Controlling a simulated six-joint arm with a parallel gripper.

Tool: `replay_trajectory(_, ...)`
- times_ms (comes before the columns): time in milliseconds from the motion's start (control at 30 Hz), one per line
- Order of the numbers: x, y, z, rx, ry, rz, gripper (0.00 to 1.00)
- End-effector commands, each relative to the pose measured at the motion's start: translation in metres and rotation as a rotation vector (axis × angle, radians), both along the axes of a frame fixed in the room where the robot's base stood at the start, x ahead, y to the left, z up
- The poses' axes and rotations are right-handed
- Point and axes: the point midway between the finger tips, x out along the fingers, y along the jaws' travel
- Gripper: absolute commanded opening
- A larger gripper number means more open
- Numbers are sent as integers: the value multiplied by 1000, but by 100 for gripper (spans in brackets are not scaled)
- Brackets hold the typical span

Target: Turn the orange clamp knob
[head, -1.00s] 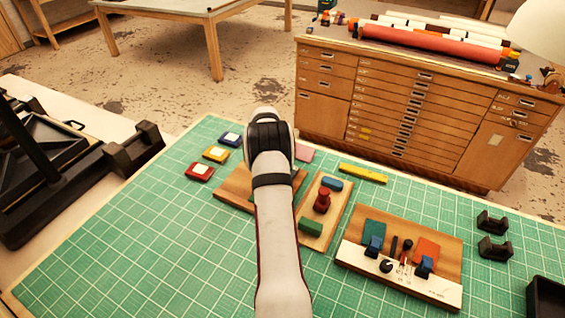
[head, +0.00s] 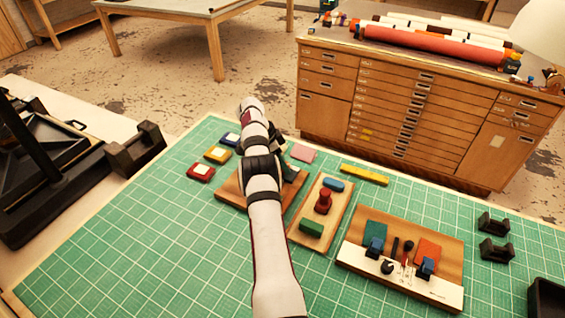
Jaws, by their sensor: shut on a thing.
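I cannot make out an orange clamp knob. My arm covers much of the left wooden board (head: 229,193), and whatever stands in the middle of that board is hidden. My gripper is hidden behind my own arm links, so its fingers do not show. A small dark grey piece (head: 291,172) shows at the right of the arm over that board; I cannot tell what it is. The middle wooden board (head: 300,236) carries a red knob-like piece (head: 323,201), a blue block (head: 334,185) and a green block (head: 311,228).
The right board (head: 455,258) holds a green pad (head: 376,230), an orange pad (head: 428,249), blue clips and small tools. Black holders (head: 494,249) stand at the right. A yellow bar (head: 364,175) lies behind. The green mat (head: 130,262) is clear at front left.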

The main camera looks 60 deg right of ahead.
Motion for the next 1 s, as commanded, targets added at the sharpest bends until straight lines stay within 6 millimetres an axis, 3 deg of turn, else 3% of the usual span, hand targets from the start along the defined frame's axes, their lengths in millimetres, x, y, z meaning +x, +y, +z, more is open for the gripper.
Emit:
replay_trajectory(567, 1, 1, -1, 5, 0, -33, 0)
replay_trajectory(600, 1, 1, -1, 5, 0, -33, 48)
replay_trajectory(700, 0, 1, -1, 4, 0, -33, 66)
replay_trajectory(767, 0, 1, -1, 4, 0, -33, 77)
replay_trajectory(1000, 0, 0, 0, 2, -1, -32, 77)
